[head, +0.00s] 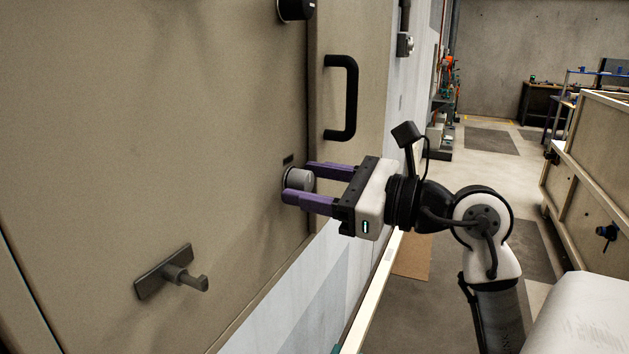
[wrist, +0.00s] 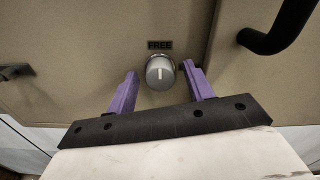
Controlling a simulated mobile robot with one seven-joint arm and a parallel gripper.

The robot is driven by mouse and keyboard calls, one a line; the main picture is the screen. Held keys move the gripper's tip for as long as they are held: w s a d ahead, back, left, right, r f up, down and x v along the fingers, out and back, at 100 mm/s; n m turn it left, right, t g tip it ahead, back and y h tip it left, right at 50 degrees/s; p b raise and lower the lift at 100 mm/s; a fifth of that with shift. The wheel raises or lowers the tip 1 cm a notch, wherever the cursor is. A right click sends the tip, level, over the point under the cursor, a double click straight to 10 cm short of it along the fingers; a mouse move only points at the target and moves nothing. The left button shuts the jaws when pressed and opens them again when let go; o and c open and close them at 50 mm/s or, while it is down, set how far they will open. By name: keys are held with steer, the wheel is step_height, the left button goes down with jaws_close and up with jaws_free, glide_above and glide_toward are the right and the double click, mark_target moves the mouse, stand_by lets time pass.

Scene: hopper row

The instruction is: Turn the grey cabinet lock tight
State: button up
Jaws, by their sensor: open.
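The grey cabinet lock (head: 301,179) is a round knob on the beige cabinet face, below the black handle. In the wrist view the lock (wrist: 160,72) has a pale mark on its front, and a label above it reads FREE (wrist: 160,45). My gripper (head: 300,183) is open, with its purple fingers on either side of the lock. In the wrist view my gripper (wrist: 161,75) shows a finger left and right of the knob, with a gap on both sides. I cannot tell how deep the fingertips reach.
A black bar handle (head: 350,98) stands out above the lock. A grey hook-like latch (head: 178,275) projects from the cabinet at lower left. A black knob (head: 295,9) is at the top. A beige crate-like unit (head: 590,150) stands at right, with open floor between.

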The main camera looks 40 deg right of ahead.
steer(key=c, duration=1)
steer(key=shift+f+b, duration=0.1)
steer(key=shift+b, duration=0.2)
steer(key=m+b, duration=0.2)
steer(key=m, duration=0.1)
steer(key=m+b, duration=0.2)
steer(key=m, duration=0.3)
steer(key=m+b, duration=0.1)
steer(key=m, duration=0.4)
steer(key=m+b, duration=0.1)
steer(key=m, duration=0.3)
steer(key=shift+m, duration=0.4)
